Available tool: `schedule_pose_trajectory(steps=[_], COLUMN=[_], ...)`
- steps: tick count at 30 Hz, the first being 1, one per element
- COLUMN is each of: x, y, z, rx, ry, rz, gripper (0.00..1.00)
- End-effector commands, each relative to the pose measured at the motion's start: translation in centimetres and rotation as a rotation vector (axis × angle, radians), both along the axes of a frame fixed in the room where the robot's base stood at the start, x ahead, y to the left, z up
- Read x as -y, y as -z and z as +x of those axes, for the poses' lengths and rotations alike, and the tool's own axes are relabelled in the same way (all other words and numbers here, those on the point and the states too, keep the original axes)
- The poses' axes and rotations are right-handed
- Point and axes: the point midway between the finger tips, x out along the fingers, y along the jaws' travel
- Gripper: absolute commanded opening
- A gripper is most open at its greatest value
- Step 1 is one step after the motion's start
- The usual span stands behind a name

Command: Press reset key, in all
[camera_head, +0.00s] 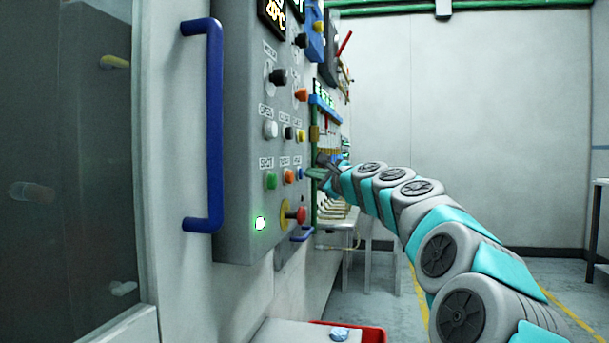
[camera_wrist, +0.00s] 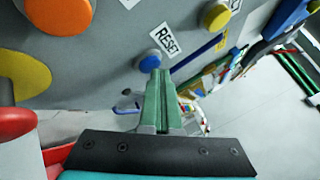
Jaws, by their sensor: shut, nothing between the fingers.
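The reset key is a round blue button (camera_wrist: 149,61) on the grey control panel, beside a white label reading RESET (camera_wrist: 166,39) in the wrist view. In the head view the blue key (camera_head: 300,173) shows small near the panel's right edge. My gripper (camera_wrist: 158,74) is shut and empty, its green fingers together and pointing at the panel. The fingertips overlap the lower edge of the blue key in the wrist view; I cannot tell whether they touch it. In the head view my gripper (camera_head: 312,172) is just right of the key.
An orange button (camera_head: 288,176) and a green button (camera_head: 270,180) sit left of the key. A red emergency stop (camera_head: 299,214) on a yellow disc sticks out below. A yellow button (camera_wrist: 215,16) is close by. A blue handle (camera_head: 215,125) stands at the panel's left.

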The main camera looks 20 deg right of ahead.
Motion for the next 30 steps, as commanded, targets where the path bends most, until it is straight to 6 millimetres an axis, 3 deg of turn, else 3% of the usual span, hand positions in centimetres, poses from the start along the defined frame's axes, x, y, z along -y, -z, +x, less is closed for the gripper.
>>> schedule_pose_trajectory(steps=[23,30], x=[1.5,2.9], y=[0.0,-0.1], z=[-1.0,-1.9], rx=[0.0,0.001], ry=[0.0,0.002], rz=[0.0,0.001], gripper=[0.0,0.0])
